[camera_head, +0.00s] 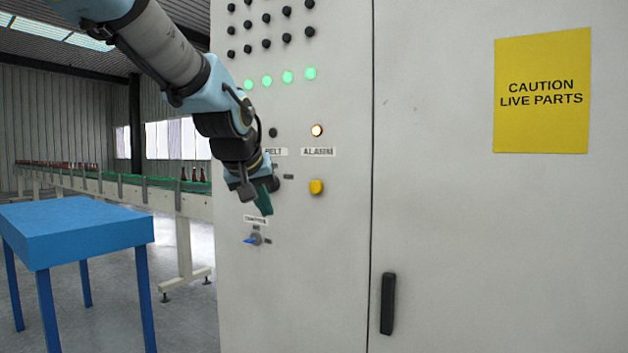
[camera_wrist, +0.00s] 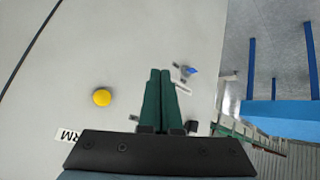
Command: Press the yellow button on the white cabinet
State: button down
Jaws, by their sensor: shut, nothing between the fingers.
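The yellow button (camera_head: 316,187) is on the front of the white cabinet (camera_head: 300,270), below the ALARM label (camera_head: 318,151). My gripper (camera_head: 264,206) is in front of the cabinet, to the left of the button and a little lower in the head view. In the wrist view the yellow button (camera_wrist: 102,97) lies left of my gripper's green fingers (camera_wrist: 159,75), apart from them. The fingers are together, with nothing between them. Part of the panel behind my gripper is hidden, including part of the BELT label (camera_head: 275,152).
A blue-handled switch (camera_head: 254,239) sits below my gripper on the panel. A lit amber lamp (camera_head: 317,130) is above the button. A black door handle (camera_head: 388,303) is lower right. A blue table (camera_head: 75,230) and a conveyor with bottles (camera_head: 120,187) stand to the left.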

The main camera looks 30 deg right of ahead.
jog(key=shift+h, duration=0.4)
jog(key=d+r, duration=0.1)
jog(key=s+d+r, duration=0.1)
jog(key=r, duration=0.1)
jog(key=shift+d+r, duration=0.25)
jog(key=shift+d, duration=0.15)
jog(key=p, duration=0.3)
send_near(312, 192)
jog(key=shift+w+d+f, duration=0.25)
jog(key=shift+w+f, duration=0.2)
jog(key=shift+f, duration=0.3)
jog(key=shift+w+d+f, duration=0.3)
jog(key=shift+w+f, duration=0.1)
jog(key=shift+f, duration=0.35)
jog(key=shift+w+d+f, duration=0.25)
jog(key=shift+w+f, duration=0.2)
jog(key=shift+f, duration=0.35)
jog(key=shift+w+d, duration=0.2)
jog(key=shift+d, duration=0.15)
jog(key=shift+w+d, duration=0.2)
jog(key=shift+d, duration=0.2)
jog(key=shift+a, duration=0.15)
dwell(0.5)
jog(key=shift+s+a+b, duration=0.4)
jog(key=shift+a, duration=0.2)
